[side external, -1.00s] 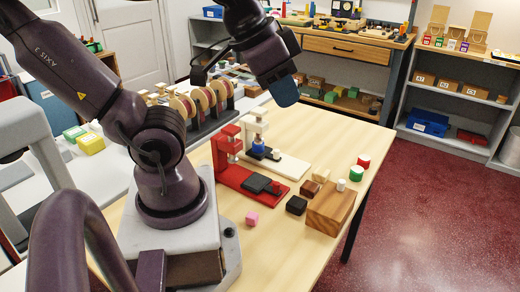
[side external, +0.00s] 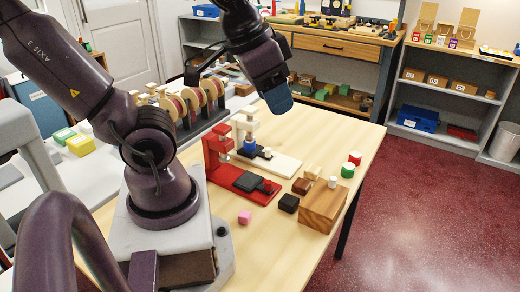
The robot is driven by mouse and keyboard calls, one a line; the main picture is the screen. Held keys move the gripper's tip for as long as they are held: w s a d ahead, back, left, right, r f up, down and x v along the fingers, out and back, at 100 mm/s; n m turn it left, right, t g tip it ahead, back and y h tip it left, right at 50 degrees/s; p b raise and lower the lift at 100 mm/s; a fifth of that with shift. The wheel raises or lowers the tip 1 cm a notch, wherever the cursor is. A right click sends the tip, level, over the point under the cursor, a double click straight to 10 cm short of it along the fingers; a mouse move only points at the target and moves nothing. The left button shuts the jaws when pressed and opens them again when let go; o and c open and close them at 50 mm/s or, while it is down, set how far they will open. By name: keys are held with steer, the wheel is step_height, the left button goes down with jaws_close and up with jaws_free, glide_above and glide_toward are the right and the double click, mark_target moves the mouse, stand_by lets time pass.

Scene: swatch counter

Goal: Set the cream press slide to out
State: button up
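The cream press (side external: 285,164) stands on the table behind the red press (side external: 217,150), its upright at the left and its long flat base running to the right. Its dark slide (side external: 257,153), with a small pale knob, sits low on the base close to the upright. A blue piece (side external: 250,147) is under the press head. My gripper (side external: 279,100), with a blue end, hangs above and to the right of the cream press, apart from it. Its fingers are too small and turned away to tell open from shut.
The red press with its dark slide (side external: 247,181) is just in front. A wooden block (side external: 322,208), dark block (side external: 289,203), pink cube (side external: 244,217), and green (side external: 348,170) and red (side external: 355,158) pieces stand nearby. A rack of discs (side external: 205,110) is behind. The table's front middle is clear.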

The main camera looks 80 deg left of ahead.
steer(key=w+a+f+n+g, duration=0.25)
steer(key=w+a+f, duration=0.2)
steer(key=a, duration=0.35)
steer(key=m+g, duration=0.2)
steer(key=m, duration=1.5)
glide_toward(268, 149)
steer(key=f, duration=1)
steer(key=shift+w+a+f, duration=0.1)
steer(key=shift+w+a, duration=0.1)
